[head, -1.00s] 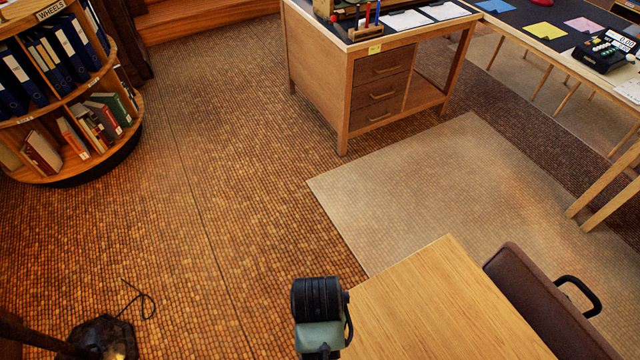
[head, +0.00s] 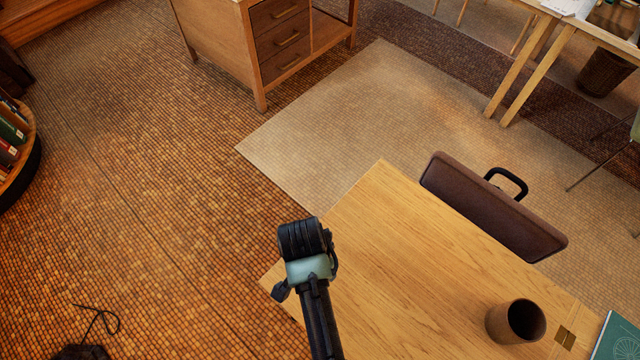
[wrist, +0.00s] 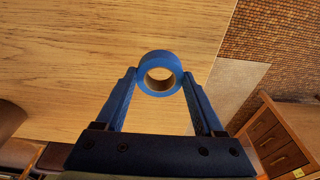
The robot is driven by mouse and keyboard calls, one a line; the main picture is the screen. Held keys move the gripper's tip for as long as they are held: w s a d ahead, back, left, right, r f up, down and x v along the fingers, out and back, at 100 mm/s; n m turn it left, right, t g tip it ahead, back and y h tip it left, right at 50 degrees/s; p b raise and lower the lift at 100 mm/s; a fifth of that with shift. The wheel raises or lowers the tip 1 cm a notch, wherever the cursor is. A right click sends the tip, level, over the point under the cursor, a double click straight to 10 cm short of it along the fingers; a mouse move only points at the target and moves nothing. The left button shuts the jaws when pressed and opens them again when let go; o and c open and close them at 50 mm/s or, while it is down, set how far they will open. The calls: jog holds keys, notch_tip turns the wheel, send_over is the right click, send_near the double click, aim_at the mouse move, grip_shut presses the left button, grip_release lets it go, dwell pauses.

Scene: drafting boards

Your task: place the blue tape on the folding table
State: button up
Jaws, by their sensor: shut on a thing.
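In the wrist view, my gripper (wrist: 160,84) is shut on the blue tape (wrist: 160,58), a blue roll with a brown core, held between its two fingertips. The light wooden table (wrist: 50,60) shows behind and beyond the tape; I cannot tell the gap between them. In the head view, my arm reaches up over the left corner of the wooden table (head: 440,250). My wrist hides the fingers and the tape there.
A dark brown cup (head: 515,322) and a green book (head: 617,338) are on the table's right part. A brown chair (head: 490,205) stands against its far edge. A wooden desk (head: 265,45) stands farther back. The table's middle is clear.

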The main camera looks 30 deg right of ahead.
jog(key=shift+f, duration=1.75)
jog(key=shift+f, duration=0.1)
jog(key=o, duration=1.3)
jog(key=r, duration=0.4)
jog(key=a+r+p, duration=0.1)
jog(key=r, duration=0.7)
jog(key=shift+s+a+r, duration=0.1)
jog(key=shift+s+a, duration=0.2)
jog(key=shift+a, duration=0.05)
